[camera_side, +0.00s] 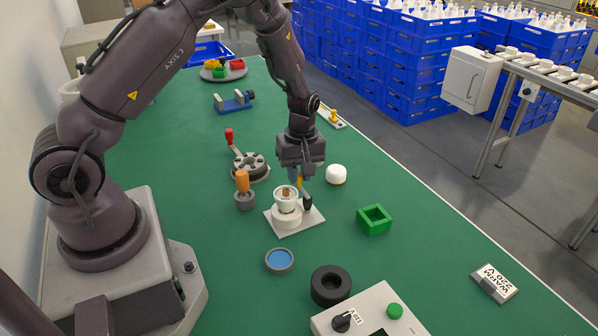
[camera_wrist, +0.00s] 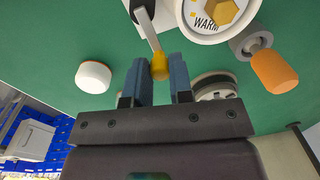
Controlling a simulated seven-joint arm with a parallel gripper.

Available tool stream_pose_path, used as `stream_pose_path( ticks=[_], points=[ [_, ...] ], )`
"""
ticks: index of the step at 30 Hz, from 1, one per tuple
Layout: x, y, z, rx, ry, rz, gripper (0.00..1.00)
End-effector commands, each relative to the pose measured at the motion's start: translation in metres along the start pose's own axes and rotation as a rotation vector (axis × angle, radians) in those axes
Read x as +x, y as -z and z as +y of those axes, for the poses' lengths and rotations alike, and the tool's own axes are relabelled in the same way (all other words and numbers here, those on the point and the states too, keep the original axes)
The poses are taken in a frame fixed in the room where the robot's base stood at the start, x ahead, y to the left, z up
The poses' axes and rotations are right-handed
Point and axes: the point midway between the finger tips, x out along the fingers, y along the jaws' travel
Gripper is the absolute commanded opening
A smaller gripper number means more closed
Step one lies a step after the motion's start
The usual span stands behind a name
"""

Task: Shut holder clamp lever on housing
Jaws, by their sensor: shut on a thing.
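The holder stands on a pale square plate (camera_side: 272,222), with a round white housing (camera_side: 287,219) topped by a brown-gold piece. In the wrist view the housing (camera_wrist: 197,30) carries the word WARM and a gold hexagonal piece (camera_wrist: 225,13). The clamp lever is a grey bar (camera_wrist: 148,32) with a yellow tip (camera_wrist: 160,67), rising from a dark mount beside the housing. My gripper (camera_side: 299,178) points down just behind the housing. Its two blue-grey fingers (camera_wrist: 160,74) are shut on the lever's yellow tip. In the side view the fingers partly hide the lever.
An orange-handled tool (camera_side: 242,182) and a black rotary disc with a red handle (camera_side: 250,166) stand left of my gripper. A white cap (camera_side: 336,174) and a green square frame (camera_side: 375,219) stand right. A blue dish (camera_side: 279,260), black ring (camera_side: 330,285) and control box (camera_side: 372,312) lie in front.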

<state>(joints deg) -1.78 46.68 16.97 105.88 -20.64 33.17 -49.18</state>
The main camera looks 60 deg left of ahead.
Motion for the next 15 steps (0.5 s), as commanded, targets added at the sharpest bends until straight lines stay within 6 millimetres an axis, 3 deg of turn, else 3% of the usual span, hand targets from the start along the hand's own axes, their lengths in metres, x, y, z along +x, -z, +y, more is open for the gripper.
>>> stream_pose_path(
  ticks=[8, 15],
  points=[
    [-0.0007, 0.0005, 0.0030, 0.062, -0.001, 0.003, 0.00],
    [-0.0013, 0.0006, 0.0102, 0.227, -0.001, 0.012, 0.00]
  ],
)
